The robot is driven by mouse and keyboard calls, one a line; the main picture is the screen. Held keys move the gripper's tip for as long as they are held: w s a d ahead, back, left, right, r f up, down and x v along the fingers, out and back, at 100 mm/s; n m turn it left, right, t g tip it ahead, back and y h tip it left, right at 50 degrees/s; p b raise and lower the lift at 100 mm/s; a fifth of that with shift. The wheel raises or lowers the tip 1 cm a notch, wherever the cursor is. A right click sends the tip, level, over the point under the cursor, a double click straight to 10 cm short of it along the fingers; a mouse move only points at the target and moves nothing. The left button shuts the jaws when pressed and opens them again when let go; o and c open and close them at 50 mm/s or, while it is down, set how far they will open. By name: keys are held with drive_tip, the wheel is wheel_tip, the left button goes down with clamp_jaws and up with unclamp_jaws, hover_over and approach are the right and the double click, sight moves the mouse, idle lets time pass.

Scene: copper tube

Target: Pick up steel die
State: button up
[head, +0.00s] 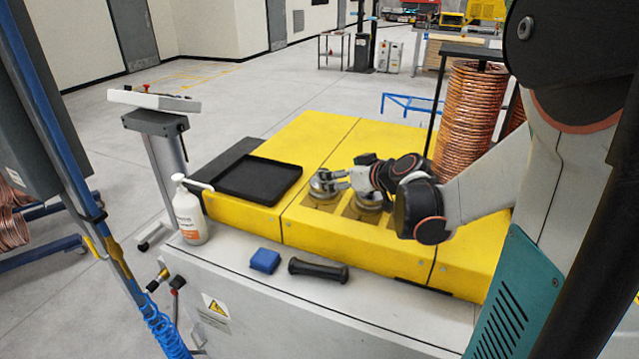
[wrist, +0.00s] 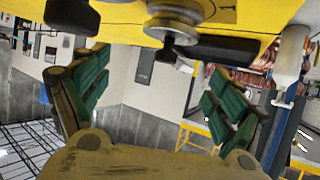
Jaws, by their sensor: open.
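A round grey steel die (head: 322,188) sits on the yellow worktop, in a dark recess left of my gripper in the head view. A second round steel die (head: 368,204) sits to its right, partly below my gripper. My gripper (head: 338,180) is low over the worktop, its fingers at the left die; whether they touch it is unclear. In the wrist view my gripper (wrist: 156,78) shows two green-padded fingers spread wide with nothing between them. A grey steel piece with a short stem (wrist: 178,22) shows at the top, beyond the fingers.
A black tray (head: 258,201) lies on the yellow worktop to the left. A white pump bottle (head: 189,216), a blue block (head: 265,261) and a black handle (head: 318,271) are on the grey front ledge. A copper coil stack (head: 467,120) stands behind my arm.

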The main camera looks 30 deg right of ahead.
drive_tip(key=x, duration=0.6)
drive_tip(key=shift+w+a+f+b, duration=0.15)
drive_tip(key=shift+w+f+b, duration=0.05)
drive_tip(key=shift+w+b, duration=0.15)
drive_tip(key=x, duration=0.4)
drive_tip(key=shift+a, duration=0.4)
drive_tip(key=shift+w+f, duration=0.2)
drive_tip(key=shift+w, duration=0.3)
clamp_jaws()
